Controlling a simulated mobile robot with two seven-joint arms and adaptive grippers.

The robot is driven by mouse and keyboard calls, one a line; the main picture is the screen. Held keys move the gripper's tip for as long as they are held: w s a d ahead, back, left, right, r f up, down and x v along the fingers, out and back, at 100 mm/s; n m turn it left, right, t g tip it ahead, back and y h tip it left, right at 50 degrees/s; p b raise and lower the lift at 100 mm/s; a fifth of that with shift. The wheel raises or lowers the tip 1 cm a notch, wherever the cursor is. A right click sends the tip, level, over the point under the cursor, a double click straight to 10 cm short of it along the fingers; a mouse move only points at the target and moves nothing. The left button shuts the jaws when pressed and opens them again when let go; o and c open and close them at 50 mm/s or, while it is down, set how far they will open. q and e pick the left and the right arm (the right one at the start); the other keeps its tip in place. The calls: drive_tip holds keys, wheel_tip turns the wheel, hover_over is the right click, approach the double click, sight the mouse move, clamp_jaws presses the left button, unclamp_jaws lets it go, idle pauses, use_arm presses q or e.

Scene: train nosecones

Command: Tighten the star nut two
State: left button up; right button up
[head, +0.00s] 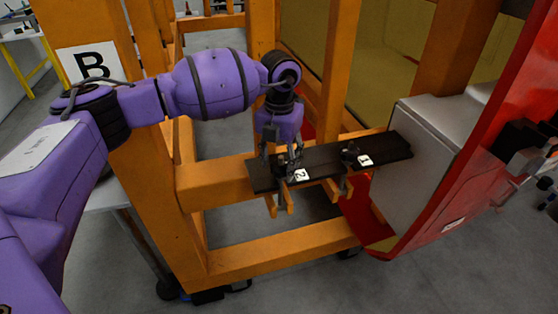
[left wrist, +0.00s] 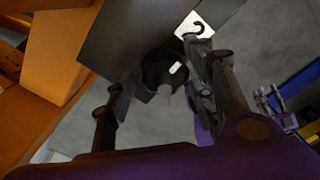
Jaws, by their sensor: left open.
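Star nut two (left wrist: 163,66) is a dark knob on a black plate (head: 325,163). A white label marked 2 (head: 301,175) is beside it, and this label also shows partly in the left wrist view (left wrist: 194,26). My left gripper (head: 280,162) points down over this end of the plate. Its fingers are apart, one on each side of the nut in the left wrist view (left wrist: 157,95). I cannot tell whether they touch it. In the head view the fingers partly hide the nut.
Another dark nut (head: 350,151) with a white label (head: 365,160) stands farther right on the plate. An orange frame (head: 270,258) surrounds the plate's support. A grey box (head: 430,150) and a red panel (head: 470,160) stand to the right.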

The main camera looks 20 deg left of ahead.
use_arm(q)
drive_tip(key=c, duration=1.1)
